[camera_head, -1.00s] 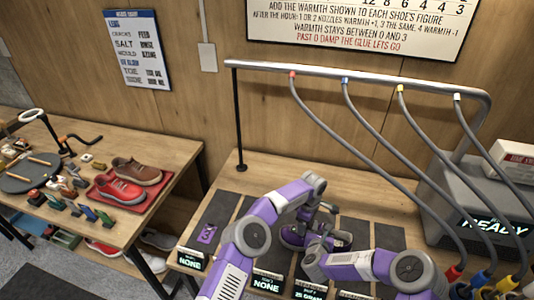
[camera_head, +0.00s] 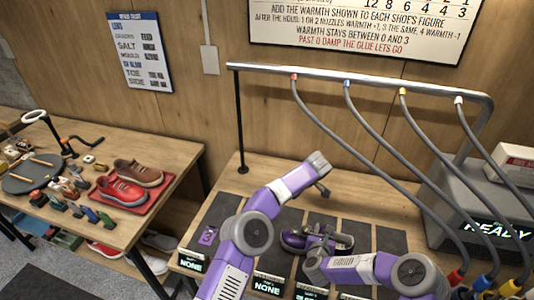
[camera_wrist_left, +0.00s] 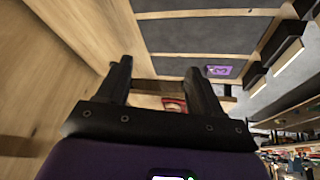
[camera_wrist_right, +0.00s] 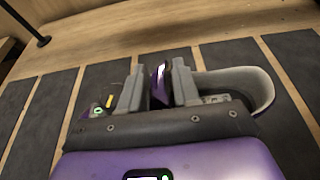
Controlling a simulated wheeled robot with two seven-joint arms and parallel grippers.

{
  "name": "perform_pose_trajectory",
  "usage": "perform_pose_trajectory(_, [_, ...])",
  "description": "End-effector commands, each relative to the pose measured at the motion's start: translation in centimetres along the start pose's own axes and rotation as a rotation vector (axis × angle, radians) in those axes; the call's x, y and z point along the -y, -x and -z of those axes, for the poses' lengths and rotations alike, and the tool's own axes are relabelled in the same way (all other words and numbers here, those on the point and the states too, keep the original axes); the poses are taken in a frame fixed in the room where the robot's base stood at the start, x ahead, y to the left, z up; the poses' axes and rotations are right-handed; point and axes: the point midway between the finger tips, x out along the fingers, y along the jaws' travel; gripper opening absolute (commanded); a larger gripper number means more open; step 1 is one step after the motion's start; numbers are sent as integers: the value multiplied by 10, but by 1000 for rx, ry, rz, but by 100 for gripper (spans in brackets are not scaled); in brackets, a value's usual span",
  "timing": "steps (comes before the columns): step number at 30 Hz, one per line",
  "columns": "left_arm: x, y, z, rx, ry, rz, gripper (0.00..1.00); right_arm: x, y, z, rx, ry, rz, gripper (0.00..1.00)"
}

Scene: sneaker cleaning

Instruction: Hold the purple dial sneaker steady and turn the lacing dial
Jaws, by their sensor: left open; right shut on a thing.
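The purple sneaker (camera_head: 293,240) sits on a dark mat strip on the bench. My right gripper (camera_head: 328,238) is shut on it. In the right wrist view, part of the sneaker's purple body (camera_wrist_right: 160,84) shows between the fingers, with its grey collar (camera_wrist_right: 250,86) to the right. A small round part with a green ring (camera_wrist_right: 97,111), perhaps the dial, shows to the left. My left gripper (camera_head: 323,186) is raised above and behind the sneaker, apart from it. In the left wrist view its fingers (camera_wrist_left: 158,68) are open and empty.
A purple card (camera_head: 208,236) lies on the left mat. Hoses hang from a metal rail (camera_head: 370,75) on the right, beside a grey machine (camera_head: 455,190). A side table at left holds a red tray (camera_head: 150,198) with shoes. The back strip of the bench is clear.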

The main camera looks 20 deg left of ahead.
Motion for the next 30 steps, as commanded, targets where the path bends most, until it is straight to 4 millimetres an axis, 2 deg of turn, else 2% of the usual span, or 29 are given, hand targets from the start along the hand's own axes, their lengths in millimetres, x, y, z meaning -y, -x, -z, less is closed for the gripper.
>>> perform_pose_trajectory(9, [-13, -8, 62, -325, -91, -74, 66, 1, 0, 2, -5, 1, 1, 0])
perform_pose_trajectory(18, [-29, 2, 119, -649, -228, -143, 66, 1, 0, 2, -5, 1, 1, 0])
perform_pose_trajectory(24, [-40, 14, 144, -828, -328, -180, 66, 1, 0, 2, -5, 1, 1, 0])
perform_pose_trajectory(30, [-46, 21, 154, -915, -384, -196, 66, 1, 0, 2, -4, 1, 1, 0])
